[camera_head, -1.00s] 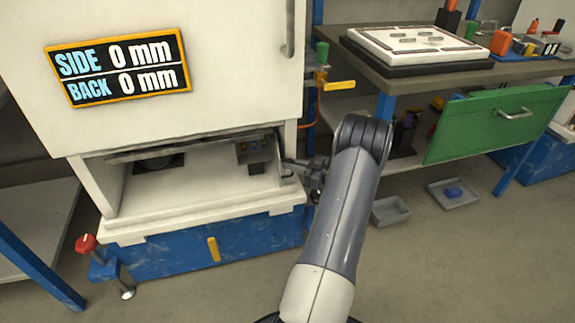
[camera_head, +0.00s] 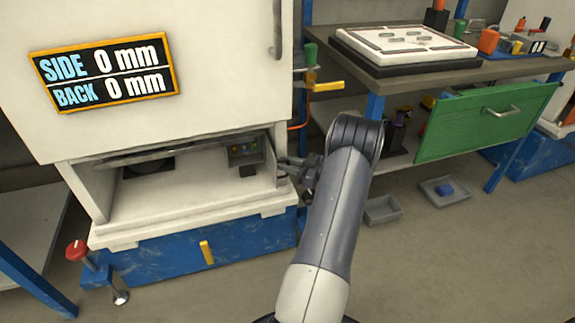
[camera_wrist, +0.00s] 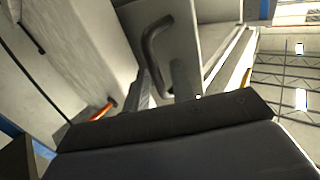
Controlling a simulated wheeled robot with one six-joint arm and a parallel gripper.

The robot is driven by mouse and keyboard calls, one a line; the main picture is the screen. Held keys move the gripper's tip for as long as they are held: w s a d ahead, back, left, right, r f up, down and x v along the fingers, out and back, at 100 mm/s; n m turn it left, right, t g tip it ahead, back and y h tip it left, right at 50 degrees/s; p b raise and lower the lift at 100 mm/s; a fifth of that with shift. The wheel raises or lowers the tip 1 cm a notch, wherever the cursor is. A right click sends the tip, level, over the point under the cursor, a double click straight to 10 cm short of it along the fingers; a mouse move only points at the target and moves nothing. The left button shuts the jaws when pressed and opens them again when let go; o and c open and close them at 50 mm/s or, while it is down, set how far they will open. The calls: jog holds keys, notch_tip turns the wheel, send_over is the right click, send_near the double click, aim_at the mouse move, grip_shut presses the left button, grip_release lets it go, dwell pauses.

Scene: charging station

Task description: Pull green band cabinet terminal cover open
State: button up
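The white cabinet (camera_head: 215,60) stands at left with a low opening in its front. A terminal block (camera_head: 245,151) with small coloured parts shows inside at the opening's right. I see no green band. My gripper (camera_head: 285,165) is at the right edge of this opening, partly hidden by my arm. In the wrist view a dark curved bar handle (camera_wrist: 152,48) stands on a pale panel (camera_wrist: 205,45). My fingers (camera_wrist: 163,82) rise toward it, one to each side of its lower end. Whether they grip it is unclear.
A blue base (camera_head: 170,255) with a red knob (camera_head: 76,250) carries the cabinet. A yellow lever (camera_head: 328,86) sticks out at its right. Grey trays (camera_head: 383,210) lie on the floor.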

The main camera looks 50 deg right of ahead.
jog(key=shift+s, duration=0.1)
jog(key=p+v, duration=0.2)
jog(key=v, duration=0.8)
jog(key=shift+s, duration=0.35)
jog(key=shift+d, duration=0.1)
jog(key=b+x, duration=0.2)
jog(key=x, duration=0.9)
